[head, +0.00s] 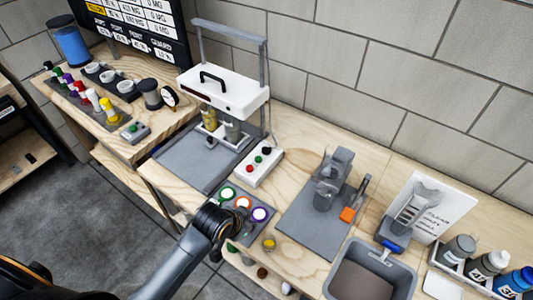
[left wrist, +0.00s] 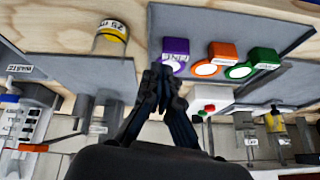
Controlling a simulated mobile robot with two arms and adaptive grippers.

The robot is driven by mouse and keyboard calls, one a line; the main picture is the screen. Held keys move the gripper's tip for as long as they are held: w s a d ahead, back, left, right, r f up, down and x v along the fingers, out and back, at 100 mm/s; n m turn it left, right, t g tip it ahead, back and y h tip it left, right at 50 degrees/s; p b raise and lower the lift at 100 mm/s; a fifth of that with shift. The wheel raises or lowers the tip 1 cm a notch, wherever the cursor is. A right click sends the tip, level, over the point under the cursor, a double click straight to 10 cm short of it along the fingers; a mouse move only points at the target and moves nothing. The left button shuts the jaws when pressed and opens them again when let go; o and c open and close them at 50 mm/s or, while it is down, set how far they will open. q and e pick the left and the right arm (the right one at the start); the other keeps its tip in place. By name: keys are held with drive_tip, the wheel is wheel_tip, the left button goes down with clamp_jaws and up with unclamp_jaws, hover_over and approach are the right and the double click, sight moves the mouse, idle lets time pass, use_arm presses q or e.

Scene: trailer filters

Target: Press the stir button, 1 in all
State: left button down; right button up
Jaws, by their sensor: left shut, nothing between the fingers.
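A grey pad (head: 232,187) on the bench carries three round white-topped pieces with coloured rims: green (head: 227,194), orange (head: 243,203) and purple (head: 260,213). They also show in the left wrist view as labelled purple (left wrist: 176,50), orange (left wrist: 222,52) and green (left wrist: 263,57) pieces. A white control box (head: 262,170) with red, green and black knobs or buttons stands just behind the pad. I cannot read which one is the stir button. My left gripper (head: 242,211) is shut and empty, over the pad near the orange and purple pieces. My right gripper is out of view.
A white machine (head: 222,90) on a frame stands behind a dark plate (head: 190,158). To the right are a grey device (head: 330,180) on a mat, a grey bin (head: 345,250) and several bottles (head: 458,250). A yellow-topped jar (head: 268,243) stands near the front edge.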

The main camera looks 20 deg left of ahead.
use_arm(q)
drive_tip(key=w+r+m+t, duration=0.2)
drive_tip(key=w+r+m, duration=0.1)
drive_tip(key=w, duration=1.1)
wheel_tip(320, 180, up, 7)
drive_tip(key=m+t+p, duration=0.1)
drive_tip(key=m+t, duration=0.1)
hover_over(257, 160)
drive_tip(key=shift+r, duration=0.1)
wheel_tip(257, 160, down, 8)
drive_tip(key=b, duration=0.7)
drive_tip(key=shift+b, duration=0.3)
drive_tip(key=shift+f, duration=0.4)
